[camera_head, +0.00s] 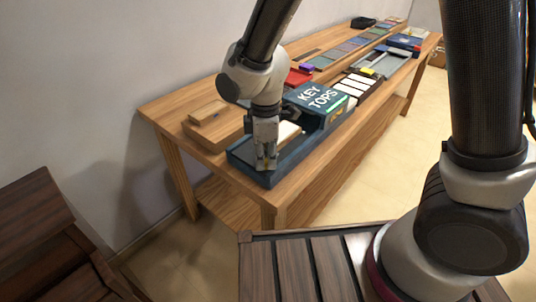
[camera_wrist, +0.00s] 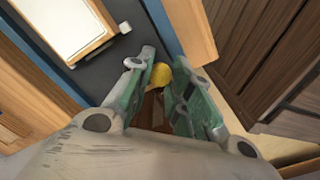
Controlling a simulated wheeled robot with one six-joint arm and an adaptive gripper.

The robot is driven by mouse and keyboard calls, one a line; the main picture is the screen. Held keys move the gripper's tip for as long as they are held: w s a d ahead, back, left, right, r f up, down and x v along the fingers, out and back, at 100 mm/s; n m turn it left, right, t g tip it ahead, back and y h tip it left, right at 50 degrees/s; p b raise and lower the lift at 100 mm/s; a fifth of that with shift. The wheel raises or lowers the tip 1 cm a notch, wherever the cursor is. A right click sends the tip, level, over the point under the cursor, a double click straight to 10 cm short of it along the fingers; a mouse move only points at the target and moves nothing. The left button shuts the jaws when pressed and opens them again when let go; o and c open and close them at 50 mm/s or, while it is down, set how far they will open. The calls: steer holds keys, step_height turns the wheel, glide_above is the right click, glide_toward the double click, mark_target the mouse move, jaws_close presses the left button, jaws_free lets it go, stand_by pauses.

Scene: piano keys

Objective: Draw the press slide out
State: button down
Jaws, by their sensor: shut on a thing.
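The press is a dark blue machine with a "KEY TOPS" housing (camera_head: 316,97) on the near end of the wooden table. Its low blue bed (camera_head: 243,157) reaches out to the left of the housing. In the wrist view the slide shows a wooden frame (camera_wrist: 101,33) around a white key piece (camera_wrist: 70,18), on a dark grey floor (camera_wrist: 108,62). My gripper (camera_head: 266,165) is at the near end of the bed. In the wrist view its fingers (camera_wrist: 160,92) are closed around a yellow knob (camera_wrist: 161,75). The arm hides part of the slide in the head view.
A wooden block (camera_head: 208,118) lies left of the press. A red item (camera_head: 298,77), white key pieces (camera_head: 357,83) and a grey tray (camera_head: 387,65) stand farther back. A dark slatted bench (camera_head: 300,265) stands in front. The floor right of the table is clear.

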steer(key=shift+s+a, duration=0.15)
steer(key=c, duration=1.3)
jaws_free()
steer(key=shift+a, duration=0.1)
steer(key=shift+o, duration=0.2)
step_height(320, 180, up, 12)
